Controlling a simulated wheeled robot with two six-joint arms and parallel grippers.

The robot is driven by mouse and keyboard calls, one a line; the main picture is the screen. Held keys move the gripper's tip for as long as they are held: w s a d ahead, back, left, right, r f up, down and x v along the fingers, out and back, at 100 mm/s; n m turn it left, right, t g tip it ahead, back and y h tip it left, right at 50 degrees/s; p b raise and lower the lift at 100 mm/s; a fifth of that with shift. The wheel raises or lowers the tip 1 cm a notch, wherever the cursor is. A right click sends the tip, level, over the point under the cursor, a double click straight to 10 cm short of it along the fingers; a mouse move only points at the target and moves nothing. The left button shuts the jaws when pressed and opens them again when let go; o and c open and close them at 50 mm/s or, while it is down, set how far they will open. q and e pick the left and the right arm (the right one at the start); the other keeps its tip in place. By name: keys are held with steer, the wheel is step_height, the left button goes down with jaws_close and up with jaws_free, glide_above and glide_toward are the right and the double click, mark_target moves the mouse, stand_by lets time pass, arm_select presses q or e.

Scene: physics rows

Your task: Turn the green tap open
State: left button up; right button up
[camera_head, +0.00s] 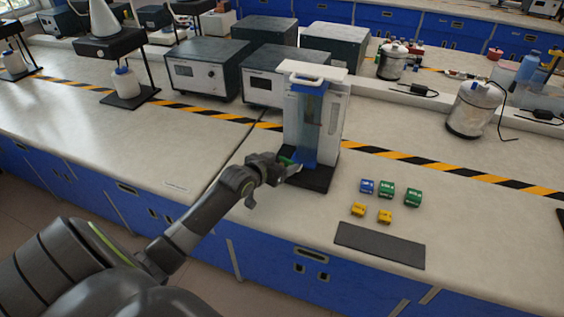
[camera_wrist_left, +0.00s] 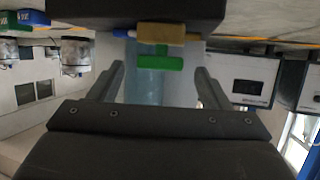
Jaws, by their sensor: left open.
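The green tap (camera_wrist_left: 159,63) shows in the left wrist view as a green T shape on a brass-coloured body, in front of a clear blue tank (camera_wrist_left: 155,90). In the head view a small green part of the tap (camera_head: 286,161) shows low on the front of the tall white-and-blue apparatus (camera_head: 318,125). My left gripper (camera_head: 290,172) is at the apparatus's lower front. In the left wrist view its two fingers (camera_wrist_left: 160,72) are apart, one on each side of the tap, with gaps visible. Whether they overlap it in depth is unclear. My right gripper is out of view.
The apparatus stands on a black base (camera_head: 312,180). To its right lie blue, green and yellow small blocks (camera_head: 386,189) and a dark grey mat (camera_head: 380,244). Grey boxed instruments (camera_head: 195,72) stand behind.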

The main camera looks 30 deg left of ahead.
arm_select(q)
steer(key=shift+w+f, duration=0.15)
steer(key=shift+w, duration=0.35)
steer(key=c, duration=1)
steer(key=p, duration=0.2)
steer(key=n+y+p, duration=0.1)
steer(key=shift+d+r+y+p, duration=0.15)
steer(key=shift+r+y+p, duration=0.15)
steer(key=shift+p, duration=0.1)
steer(key=shift+d+f+n+g+y+p, duration=0.15)
steer(key=shift+f+n+g+y+p, duration=0.15)
steer(key=shift+n+y+p, duration=0.55)
steer(key=o, duration=1)
